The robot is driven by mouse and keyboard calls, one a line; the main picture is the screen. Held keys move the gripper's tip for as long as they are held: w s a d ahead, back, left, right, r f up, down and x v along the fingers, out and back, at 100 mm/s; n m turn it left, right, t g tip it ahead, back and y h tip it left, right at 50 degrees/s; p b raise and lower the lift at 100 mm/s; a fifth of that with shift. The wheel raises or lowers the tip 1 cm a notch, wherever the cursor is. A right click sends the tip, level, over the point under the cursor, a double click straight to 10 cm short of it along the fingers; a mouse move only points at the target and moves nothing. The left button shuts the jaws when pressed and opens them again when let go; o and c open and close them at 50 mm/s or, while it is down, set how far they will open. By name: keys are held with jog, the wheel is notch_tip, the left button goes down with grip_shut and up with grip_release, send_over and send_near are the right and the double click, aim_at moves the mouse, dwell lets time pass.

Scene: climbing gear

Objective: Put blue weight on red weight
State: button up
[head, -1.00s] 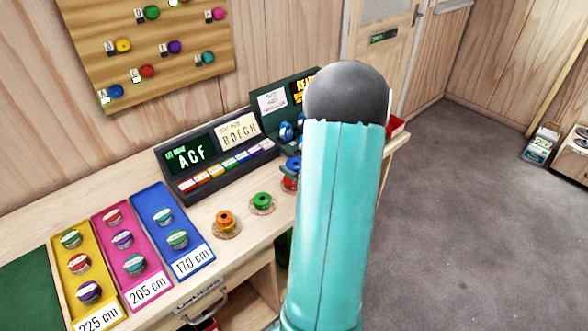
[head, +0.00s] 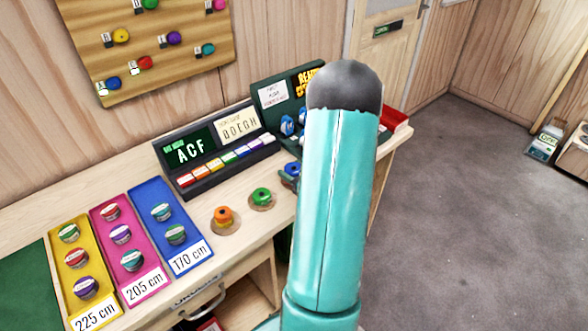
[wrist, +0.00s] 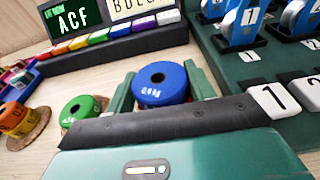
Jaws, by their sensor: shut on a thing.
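The blue weight (wrist: 161,84), a round disc with a dark centre hole, sits between the green fingers of my gripper (wrist: 160,88) in the wrist view. The fingers are shut on its sides. In the head view only a bit of the blue weight (head: 291,168) shows at the left edge of my arm, which hides most of the gripper. I cannot tell whether the blue weight touches anything below.
A green weight (head: 261,196) and an orange weight (head: 222,215) stand on round pads left of the gripper. Behind are a display console (head: 215,155) and a dark green case (wrist: 265,75) with blue devices. Yellow, pink and blue trays (head: 150,195) hold several small discs.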

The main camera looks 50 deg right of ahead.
jog(key=o, duration=1.3)
jog(key=shift+r, duration=0.15)
jog(key=v, duration=1.2)
jog(key=w+a+r+n+g+y, duration=0.2)
jog(key=w+a+r+n+y, duration=0.15)
jog(key=a+n, duration=0.35)
jog(key=w+a+r+n+g+y, duration=0.25)
jog(key=a+n+y, duration=0.25)
jog(key=a, duration=0.5)
jog(key=w+a+r+n+g+y, duration=0.2)
jog(key=w+a+r+n+y, duration=0.2)
jog(key=a+n, duration=0.3)
jog(key=s+a+r+n+g+h, duration=0.1)
jog(key=s+a+r+n+h, duration=0.1)
jog(key=a+n, duration=0.3)
jog(key=s+a+r+n+g+h, duration=0.1)
jog(key=a+r+n+h, duration=0.3)
jog(key=n, duration=0.4)
jog(key=s+a+r+n+g+h, duration=0.1)
jog(key=s+a+r+n+h, duration=0.2)
jog(key=a+r+n, duration=0.1)
jog(key=shift+a+n, duration=0.8)
jog(key=shift+n, duration=0.5)
